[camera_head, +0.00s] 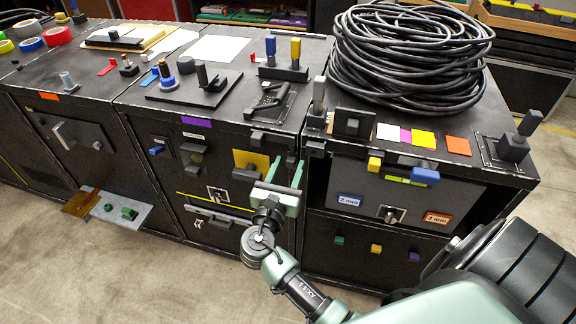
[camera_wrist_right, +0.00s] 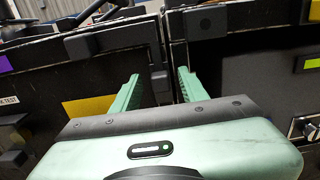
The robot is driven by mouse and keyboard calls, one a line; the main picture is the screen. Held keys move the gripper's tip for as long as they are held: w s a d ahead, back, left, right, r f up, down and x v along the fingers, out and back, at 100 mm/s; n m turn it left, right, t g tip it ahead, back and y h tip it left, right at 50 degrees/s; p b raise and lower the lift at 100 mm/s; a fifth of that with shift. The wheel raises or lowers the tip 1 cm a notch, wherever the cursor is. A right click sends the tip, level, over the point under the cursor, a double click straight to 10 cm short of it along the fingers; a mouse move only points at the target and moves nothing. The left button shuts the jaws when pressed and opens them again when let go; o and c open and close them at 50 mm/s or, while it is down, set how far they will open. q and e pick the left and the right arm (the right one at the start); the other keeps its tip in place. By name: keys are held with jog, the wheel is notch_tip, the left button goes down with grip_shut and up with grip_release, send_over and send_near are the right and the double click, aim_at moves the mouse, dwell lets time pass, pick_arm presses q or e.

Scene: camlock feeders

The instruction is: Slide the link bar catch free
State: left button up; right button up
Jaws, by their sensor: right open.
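My right gripper (camera_head: 285,172) is open and empty-looking in front of the gap between the middle and right black cabinets. In the right wrist view its two green fingers (camera_wrist_right: 157,88) point at the cabinet fronts, one on each side of a small dark block (camera_wrist_right: 160,84) at the seam. I cannot tell whether they touch it. Small black blocks sit at the cabinets' front top edges, one on the middle cabinet (camera_head: 258,137) and one at the right cabinet's corner (camera_head: 316,148). I cannot tell for certain which part is the link bar catch. My left gripper is not in view.
A yellow plate (camera_head: 250,160) is beside the right gripper on the middle cabinet front. The right cabinet carries a large black cable coil (camera_head: 408,58) and a grey panel (camera_head: 350,182) with knobs. A metal plate (camera_head: 122,208) juts out low at left. The floor in front is clear.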

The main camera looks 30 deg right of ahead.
grip_shut()
jog(key=shift+f, duration=0.1)
dwell(1.4)
